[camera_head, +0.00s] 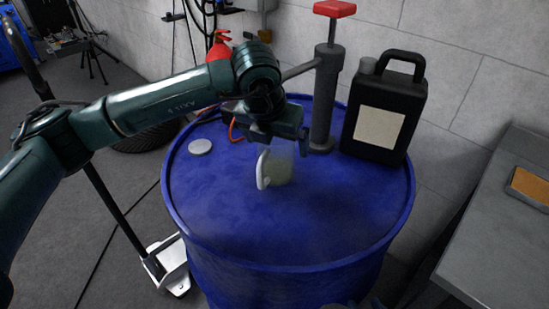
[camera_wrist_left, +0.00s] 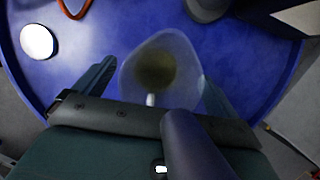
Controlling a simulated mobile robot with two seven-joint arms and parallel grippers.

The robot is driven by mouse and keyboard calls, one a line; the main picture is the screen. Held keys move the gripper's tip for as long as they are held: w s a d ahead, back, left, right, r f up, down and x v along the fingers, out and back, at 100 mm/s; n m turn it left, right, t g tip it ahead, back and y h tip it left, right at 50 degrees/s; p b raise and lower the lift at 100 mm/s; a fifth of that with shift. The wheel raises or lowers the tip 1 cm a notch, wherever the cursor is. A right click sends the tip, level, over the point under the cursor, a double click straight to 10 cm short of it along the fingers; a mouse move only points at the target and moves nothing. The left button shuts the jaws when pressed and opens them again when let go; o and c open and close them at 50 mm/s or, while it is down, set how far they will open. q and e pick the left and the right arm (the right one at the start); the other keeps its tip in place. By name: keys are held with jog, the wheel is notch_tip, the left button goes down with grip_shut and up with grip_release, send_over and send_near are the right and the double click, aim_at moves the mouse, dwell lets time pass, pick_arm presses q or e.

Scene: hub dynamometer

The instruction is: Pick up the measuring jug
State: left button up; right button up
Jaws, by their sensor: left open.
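The measuring jug (camera_head: 279,170) is a translucent cup with a white handle and stands on top of the blue drum (camera_head: 225,235). In the left wrist view the jug (camera_wrist_left: 180,60) is seen from above, with a dark yellowish patch inside. My left gripper (camera_head: 285,140) is open above and behind the jug in the head view. In the left wrist view its fingers (camera_wrist_left: 155,85) appear on either side of the jug; contact cannot be made out. Only small dark parts, probably of my right gripper (camera_head: 352,305), show at the bottom edge of the head view.
A grey pump with a red handle (camera_head: 323,90) and a black canister (camera_head: 385,110) stand at the drum's back right. A pale round cap (camera_head: 200,147) lies at the left. A grey bench (camera_head: 500,240) is at the right. The drum top's front is clear.

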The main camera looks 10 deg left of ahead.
pick_arm(q)
jog(key=shift+f, duration=0.15)
jog(key=c, duration=1.2)
jog(key=shift+w, duration=0.1)
